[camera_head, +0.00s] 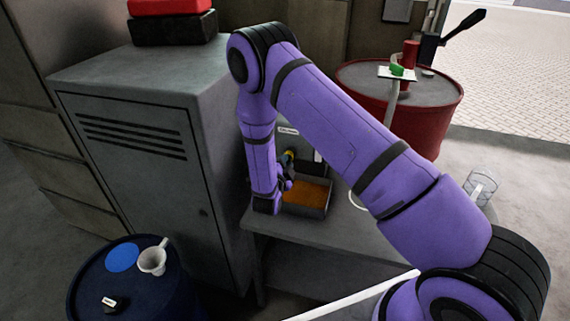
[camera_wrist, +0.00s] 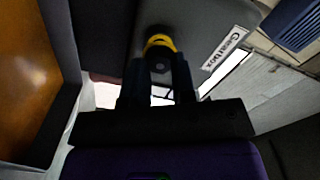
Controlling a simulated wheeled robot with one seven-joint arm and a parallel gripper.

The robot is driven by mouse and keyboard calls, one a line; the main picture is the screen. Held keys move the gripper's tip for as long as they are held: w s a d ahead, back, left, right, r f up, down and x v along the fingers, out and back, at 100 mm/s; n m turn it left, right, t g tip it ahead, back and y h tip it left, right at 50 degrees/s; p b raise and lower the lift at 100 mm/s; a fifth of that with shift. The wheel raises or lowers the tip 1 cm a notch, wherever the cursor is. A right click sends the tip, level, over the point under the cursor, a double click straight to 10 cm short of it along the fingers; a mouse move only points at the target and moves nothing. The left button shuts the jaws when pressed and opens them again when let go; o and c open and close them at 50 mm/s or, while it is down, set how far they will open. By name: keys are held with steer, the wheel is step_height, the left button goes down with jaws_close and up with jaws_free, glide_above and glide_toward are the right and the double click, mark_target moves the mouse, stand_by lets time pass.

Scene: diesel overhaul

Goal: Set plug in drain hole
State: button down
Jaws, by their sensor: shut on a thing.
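My gripper (camera_wrist: 158,66) is shut on a plug (camera_wrist: 160,42), which shows a yellow ring and a dark end between the fingers. The plug end lies in front of a dark grey housing (camera_wrist: 205,18) with a "Gearbox" label (camera_wrist: 225,48). I cannot tell whether the plug touches the housing. In the head view my gripper (camera_head: 286,178) is small and partly behind my arm, with a yellow spot of the plug (camera_head: 289,155) beside it. The drain hole is not visible; the plug and fingers may cover it.
A tray with orange-brown liquid (camera_head: 303,193) lies on the grey bench (camera_head: 335,235) just beside my gripper. A grey locker (camera_head: 150,120) stands close on the left. A red drum (camera_head: 435,98) is behind, a blue drum (camera_head: 85,285) front left. A clear jar (camera_head: 481,186) stands right.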

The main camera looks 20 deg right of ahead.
steer(key=shift+w+d, duration=0.3)
steer(key=shift+w, duration=0.1)
stand_by(0.4)
stand_by(0.5)
steer(key=c, duration=0.9)
jaws_free()
steer(key=shift+o, duration=0.2)
steer(key=v, duration=1.1)
